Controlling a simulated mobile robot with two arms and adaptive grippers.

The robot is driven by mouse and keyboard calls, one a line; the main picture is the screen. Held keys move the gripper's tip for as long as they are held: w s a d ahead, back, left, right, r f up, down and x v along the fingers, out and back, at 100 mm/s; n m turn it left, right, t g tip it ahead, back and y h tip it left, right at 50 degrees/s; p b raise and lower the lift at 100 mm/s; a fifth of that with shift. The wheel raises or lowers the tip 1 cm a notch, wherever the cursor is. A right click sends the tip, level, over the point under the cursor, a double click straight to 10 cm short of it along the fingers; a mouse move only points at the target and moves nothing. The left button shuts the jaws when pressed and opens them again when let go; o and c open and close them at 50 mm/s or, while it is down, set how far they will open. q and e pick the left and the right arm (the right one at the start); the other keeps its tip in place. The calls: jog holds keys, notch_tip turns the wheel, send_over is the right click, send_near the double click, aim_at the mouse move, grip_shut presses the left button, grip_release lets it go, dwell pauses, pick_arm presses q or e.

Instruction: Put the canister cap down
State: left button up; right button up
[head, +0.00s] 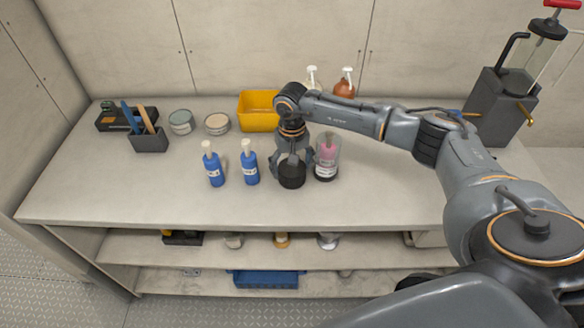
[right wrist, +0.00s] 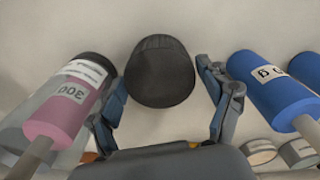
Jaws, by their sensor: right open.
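The canister cap, a black, ribbed round piece (head: 292,176), appears to stand on the pale worktop (head: 390,205), right of the blue bottles. It also shows in the right wrist view (right wrist: 160,72). In the right wrist view my right gripper (right wrist: 166,82) is open, a finger on each side of the cap with visible gaps. A clear canister with pink contents (head: 326,158) stands close to the right of the cap; its label reads 300 in the right wrist view (right wrist: 65,100). My left gripper is not in view.
Two blue bottles (head: 213,166) (head: 249,164) stand left of the cap. A yellow bin (head: 258,112), tins (head: 181,122) and pump bottles (head: 344,84) stand behind. A pump unit (head: 497,105) is at the back right. The worktop's front strip is clear.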

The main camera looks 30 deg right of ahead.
aim_at(292, 167)
notch_tip(292, 167, up, 11)
jog(key=b, duration=0.3)
dwell(0.4)
